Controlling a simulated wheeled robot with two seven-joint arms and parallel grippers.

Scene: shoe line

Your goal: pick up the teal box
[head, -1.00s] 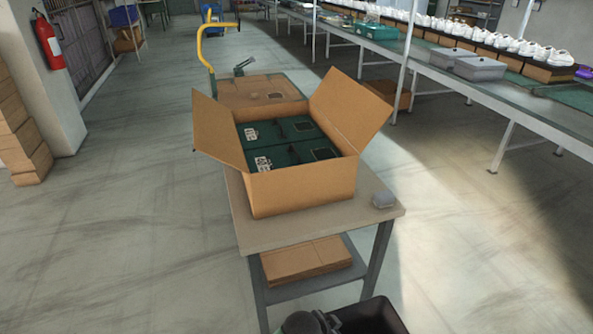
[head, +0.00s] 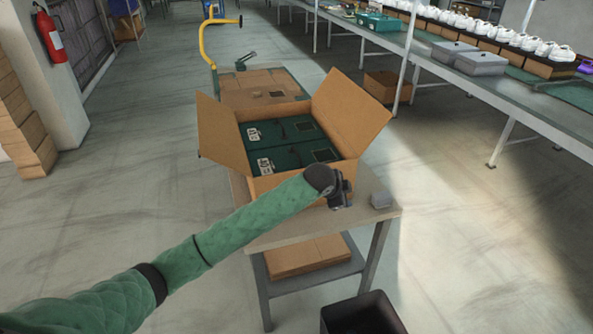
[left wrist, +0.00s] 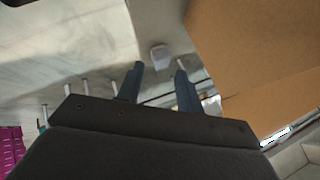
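Two dark teal boxes with white labels lie side by side in an open brown carton, a far one (head: 283,131) and a near one (head: 291,157). The carton (head: 345,110) stands on a small table (head: 290,232) with its flaps spread. My left gripper (head: 342,192) is in front of the carton's near right corner, outside it, and hides part of the front wall. In the left wrist view its two fingers (left wrist: 158,72) are apart with nothing held between them. The carton (left wrist: 255,40) fills the upper right there. My right gripper is not in view.
A dark bin (head: 362,315) stands below in front. A yellow-handled cart (head: 262,88) is behind the carton. A conveyor with shoes runs along the right.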

